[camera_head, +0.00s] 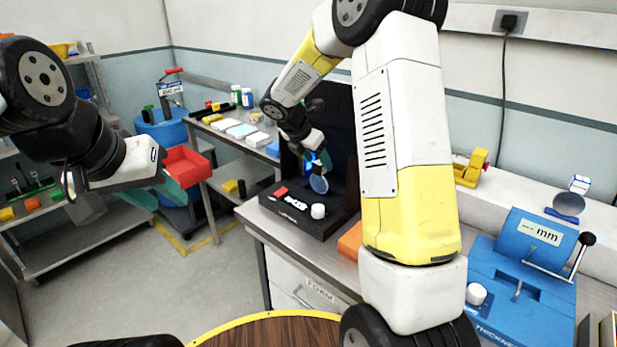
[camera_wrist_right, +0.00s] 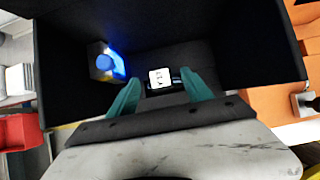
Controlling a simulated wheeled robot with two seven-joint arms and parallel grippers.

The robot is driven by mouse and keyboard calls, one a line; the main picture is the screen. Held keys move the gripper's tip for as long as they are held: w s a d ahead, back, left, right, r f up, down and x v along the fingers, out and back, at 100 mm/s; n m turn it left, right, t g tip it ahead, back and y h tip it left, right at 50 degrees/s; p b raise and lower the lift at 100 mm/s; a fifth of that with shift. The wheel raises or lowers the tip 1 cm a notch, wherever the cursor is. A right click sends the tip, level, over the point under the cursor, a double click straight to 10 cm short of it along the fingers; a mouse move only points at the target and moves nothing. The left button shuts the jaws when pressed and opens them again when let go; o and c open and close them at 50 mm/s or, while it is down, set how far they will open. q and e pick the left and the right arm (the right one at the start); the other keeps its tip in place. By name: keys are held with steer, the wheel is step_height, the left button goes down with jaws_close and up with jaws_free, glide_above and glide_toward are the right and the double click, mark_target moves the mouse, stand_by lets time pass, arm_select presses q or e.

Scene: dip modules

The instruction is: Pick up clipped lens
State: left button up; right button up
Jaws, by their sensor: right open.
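The clipped lens is a round, bluish disc (camera_head: 319,184) low in the black box, just below my right gripper (camera_head: 316,150) in the head view. In the right wrist view, a white tag with dark marks (camera_wrist_right: 160,78) on a dark clip lies between the teal fingertips of my right gripper (camera_wrist_right: 162,88). These fingers are apart, one on each side of the tag; I cannot tell whether either touches it. The disc itself is not clear there. My left gripper (camera_head: 160,195) hangs at the left, its fingers apart and empty, far from the lens.
The black box (camera_head: 295,222) has walls close around my right gripper. A blue-lit lamp (camera_wrist_right: 107,62) stands inside, left of the fingers. A blue thickness gauge (camera_head: 520,285) and another disc (camera_head: 568,204) are right.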

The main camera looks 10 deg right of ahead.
steer(key=x, duration=0.2)
steer(key=shift+w+d+f, duration=0.1)
steer(key=shift+f, duration=0.2)
jaws_close()
steer(key=shift+r, duration=0.2)
